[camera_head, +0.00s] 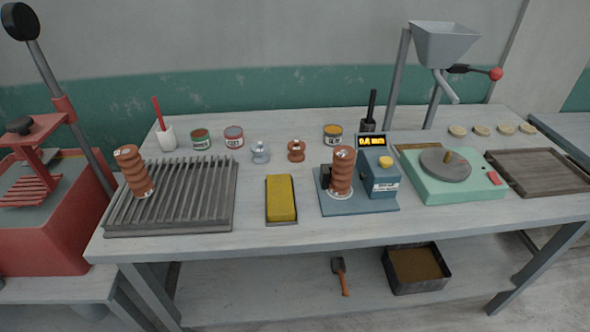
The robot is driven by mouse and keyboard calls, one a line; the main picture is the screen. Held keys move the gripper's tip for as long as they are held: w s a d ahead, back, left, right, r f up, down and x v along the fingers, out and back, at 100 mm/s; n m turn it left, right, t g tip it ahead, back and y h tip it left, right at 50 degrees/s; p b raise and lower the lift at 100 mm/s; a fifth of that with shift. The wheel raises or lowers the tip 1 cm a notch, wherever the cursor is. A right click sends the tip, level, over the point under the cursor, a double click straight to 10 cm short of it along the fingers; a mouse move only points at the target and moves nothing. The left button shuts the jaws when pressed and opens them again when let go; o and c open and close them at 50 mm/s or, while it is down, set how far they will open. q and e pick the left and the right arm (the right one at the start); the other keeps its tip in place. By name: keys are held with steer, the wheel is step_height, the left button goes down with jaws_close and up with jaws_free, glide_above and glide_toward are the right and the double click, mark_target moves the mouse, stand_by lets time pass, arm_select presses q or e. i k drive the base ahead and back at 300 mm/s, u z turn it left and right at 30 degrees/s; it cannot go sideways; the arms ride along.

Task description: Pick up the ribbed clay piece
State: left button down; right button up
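Several ribbed pieces are in the head view. One tall brown ribbed clay piece (133,171) stands tilted on the dark slatted rack (222,212) at the left of the table. A second tall brown ribbed piece (342,168) stands upright on the blue gauge device (372,205), in front of its dark post. A short brown ribbed piece (296,151) and a short grey one (260,153) stand on the bare table behind. I cannot tell which one the task means. Neither of my grippers is in view.
The grey table (270,240) also holds a yellow block in a tray (281,199), small cans (234,137), a green turntable device (455,185) and a wooden tray (540,174). A funnel stand (440,45) rises behind. A red press (40,225) is at far left.

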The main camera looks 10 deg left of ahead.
mark_target(344, 159)
steer(key=u, duration=0.1)
steer(key=k, duration=1.25)
steer(key=z, duration=0.9)
steer(key=i, duration=0.6)
steer(key=z, duration=0.85)
steer(key=i, duration=1)
steer(key=u, duration=0.9)
steer(key=i, duration=0.6)
steer(key=u, duration=0.7)
